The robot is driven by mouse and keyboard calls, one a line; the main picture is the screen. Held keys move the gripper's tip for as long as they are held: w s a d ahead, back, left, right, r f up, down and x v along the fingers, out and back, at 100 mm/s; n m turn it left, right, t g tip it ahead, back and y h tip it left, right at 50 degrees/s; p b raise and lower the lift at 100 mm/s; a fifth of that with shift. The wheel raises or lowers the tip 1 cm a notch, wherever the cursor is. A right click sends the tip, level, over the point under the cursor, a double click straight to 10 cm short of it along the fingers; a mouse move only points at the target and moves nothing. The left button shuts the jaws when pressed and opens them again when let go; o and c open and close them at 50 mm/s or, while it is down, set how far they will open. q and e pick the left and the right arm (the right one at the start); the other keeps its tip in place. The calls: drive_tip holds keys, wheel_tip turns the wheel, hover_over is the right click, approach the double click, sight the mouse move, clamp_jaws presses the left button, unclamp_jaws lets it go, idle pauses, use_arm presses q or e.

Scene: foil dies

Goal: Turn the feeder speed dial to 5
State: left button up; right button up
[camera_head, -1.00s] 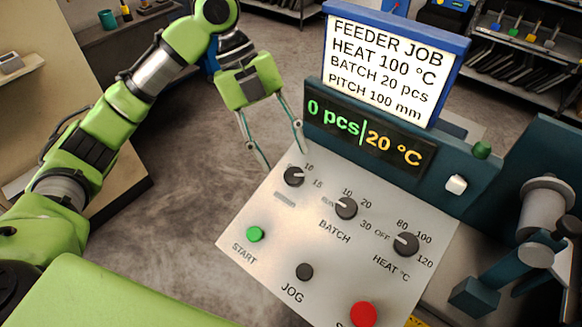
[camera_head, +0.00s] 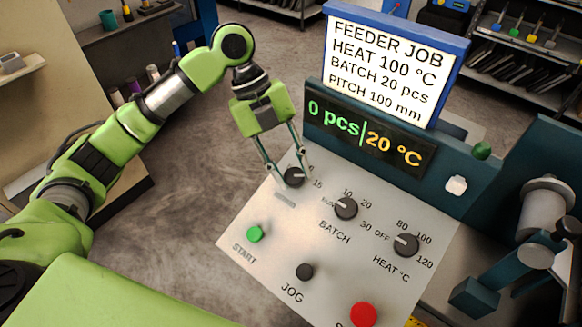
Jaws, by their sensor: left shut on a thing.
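The feeder speed dial (camera_head: 294,178) is the black knob at the upper left of the grey panel (camera_head: 330,265). Its name label is too hidden or small to read; a 15 shows at its right. My left gripper (camera_head: 289,178) reaches down from above, its two fingers shut on this dial from both sides. The fingers cover part of the dial's pointer and scale, so I cannot tell its exact setting. My right gripper is not in view.
The BATCH dial (camera_head: 346,209) and HEAT dial (camera_head: 406,244) sit to the right. The green START button (camera_head: 256,234), black JOG button (camera_head: 304,271) and a red button (camera_head: 364,314) lie lower. The job screen (camera_head: 388,66) and display (camera_head: 365,136) stand behind the panel.

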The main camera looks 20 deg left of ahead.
use_arm(q)
drive_tip(key=shift+s+a+r+n+p, duration=0.1)
drive_tip(key=shift+n+p, duration=0.7)
drive_tip(key=shift+s+a+n+t+h+p, duration=0.1)
drive_tip(key=shift+n+t+h+p, duration=0.7)
drive_tip(key=shift+n, duration=0.4)
drive_tip(key=n+t+p, duration=0.1)
drive_tip(key=n, duration=0.1)
drive_tip(key=n+t+p, duration=0.1)
drive_tip(key=n+p, duration=0.1)
drive_tip(key=shift+s+h, duration=0.2)
drive_tip(key=shift+h, duration=0.1)
drive_tip(key=n+t+p, duration=0.2)
drive_tip(key=n, duration=0.2)
drive_tip(key=shift+s, duration=0.2)
drive_tip(key=n+t+y+p, duration=0.1)
drive_tip(key=n+p, duration=0.2)
drive_tip(key=n+t+p, duration=0.2)
drive_tip(key=n+p, duration=0.1)
drive_tip(key=n+t+y+p, duration=0.1)
drive_tip(key=n+p, duration=0.2)
drive_tip(key=p, duration=0.1)
drive_tip(key=shift+s+d+n+y, duration=0.3)
drive_tip(key=shift+d+n, duration=0.05)
drive_tip(key=shift+n, duration=0.05)
drive_tip(key=shift+f+n+t+y+p, duration=0.25)
drive_tip(key=shift+n+t+y+p, duration=0.4)
drive_tip(key=shift+n+p, duration=0.6)
drive_tip(key=shift+f+n, duration=0.1)
drive_tip(key=shift+n, duration=0.25)
